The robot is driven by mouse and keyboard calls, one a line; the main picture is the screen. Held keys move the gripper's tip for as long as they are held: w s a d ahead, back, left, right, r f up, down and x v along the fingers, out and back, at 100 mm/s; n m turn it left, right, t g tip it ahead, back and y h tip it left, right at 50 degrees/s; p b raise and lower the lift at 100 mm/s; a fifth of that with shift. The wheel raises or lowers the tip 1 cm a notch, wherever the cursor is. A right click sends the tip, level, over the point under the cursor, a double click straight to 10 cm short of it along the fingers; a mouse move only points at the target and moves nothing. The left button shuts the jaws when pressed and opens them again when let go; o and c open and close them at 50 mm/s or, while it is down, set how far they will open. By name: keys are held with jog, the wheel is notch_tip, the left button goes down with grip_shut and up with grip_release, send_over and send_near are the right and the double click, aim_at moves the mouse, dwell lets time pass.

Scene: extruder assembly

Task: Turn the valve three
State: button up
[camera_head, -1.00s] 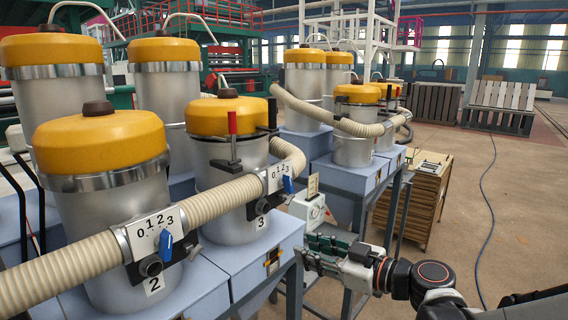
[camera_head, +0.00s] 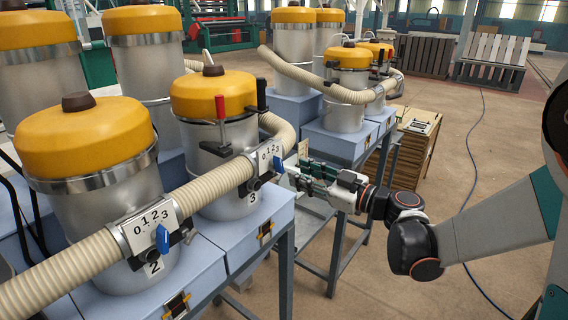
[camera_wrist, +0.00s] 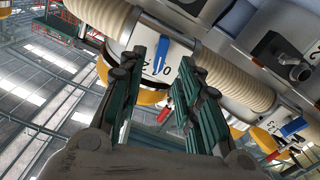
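Valve three is a blue handle (camera_head: 278,165) under a white plate marked 0 to 3 (camera_head: 266,154), on the steel hopper labelled 3 (camera_head: 228,202). My gripper (camera_head: 288,173) is right beside it, on its right. In the wrist view, which looks upside down, the blue handle (camera_wrist: 161,54) and its plate (camera_wrist: 176,52) lie just beyond my fingertips. My gripper (camera_wrist: 171,70) is open, with the handle seen between its two green fingers. I cannot tell whether they touch it. The plate's numbers are partly covered.
Valve two's blue handle (camera_head: 162,238) is at front left; a blue handle also shows lower right in the wrist view (camera_wrist: 293,126). A ribbed hose (camera_head: 215,185) runs between the plates.

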aim_at(282, 166)
jog(key=p+x, duration=0.1)
jog(key=x, duration=0.5)
jog(key=shift+w+a, duration=0.2)
jog(key=shift+a, duration=0.1)
grip_shut()
